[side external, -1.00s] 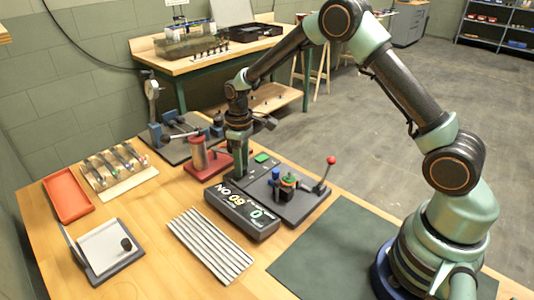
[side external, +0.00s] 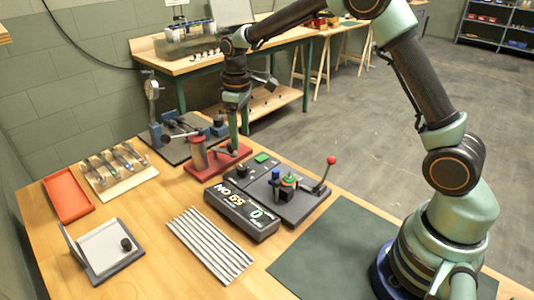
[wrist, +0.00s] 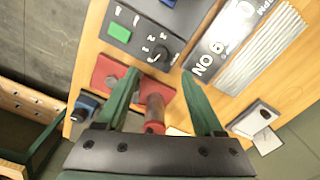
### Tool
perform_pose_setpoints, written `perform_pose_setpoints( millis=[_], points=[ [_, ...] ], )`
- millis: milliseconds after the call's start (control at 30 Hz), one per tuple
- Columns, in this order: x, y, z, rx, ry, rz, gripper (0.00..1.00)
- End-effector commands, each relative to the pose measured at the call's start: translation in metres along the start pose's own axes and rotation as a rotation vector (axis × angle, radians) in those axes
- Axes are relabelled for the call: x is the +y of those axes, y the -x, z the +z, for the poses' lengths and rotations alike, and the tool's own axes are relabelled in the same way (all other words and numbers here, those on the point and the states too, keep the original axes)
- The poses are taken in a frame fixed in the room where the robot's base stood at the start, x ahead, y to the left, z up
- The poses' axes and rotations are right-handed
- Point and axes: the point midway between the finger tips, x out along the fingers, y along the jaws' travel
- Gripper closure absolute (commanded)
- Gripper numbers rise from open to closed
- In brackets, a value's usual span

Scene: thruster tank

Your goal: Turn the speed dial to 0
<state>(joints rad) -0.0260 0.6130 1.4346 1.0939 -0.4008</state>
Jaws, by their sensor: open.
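The unit's front display (side external: 235,203) shows pale characters and a green digit. My gripper (side external: 239,122) is raised behind the dial, apart from it. In the wrist view my gripper (wrist: 160,76) is open and empty, its two green fingers spread.
A red-based fixture (side external: 218,160) with a red cylinder stands close behind the unit, below my gripper. A red-knobbed lever (side external: 326,174) rises at the unit's right. Pale strips (side external: 208,245) lie in front. A green mat (side external: 335,250) lies clear at the right.

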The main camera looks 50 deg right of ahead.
Motion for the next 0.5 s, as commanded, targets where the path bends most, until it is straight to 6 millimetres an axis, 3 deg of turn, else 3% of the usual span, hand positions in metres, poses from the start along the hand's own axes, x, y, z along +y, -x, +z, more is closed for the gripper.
perform_pose_setpoints(
  millis=[200, 500],
  points=[
    [0.0, 0.02, 0.0, 0.001, 0.0, 0.0, 0.31],
    [0.0, 0.022, 0.0, 0.0, 0.0, 0.0, 0.31]
  ],
)
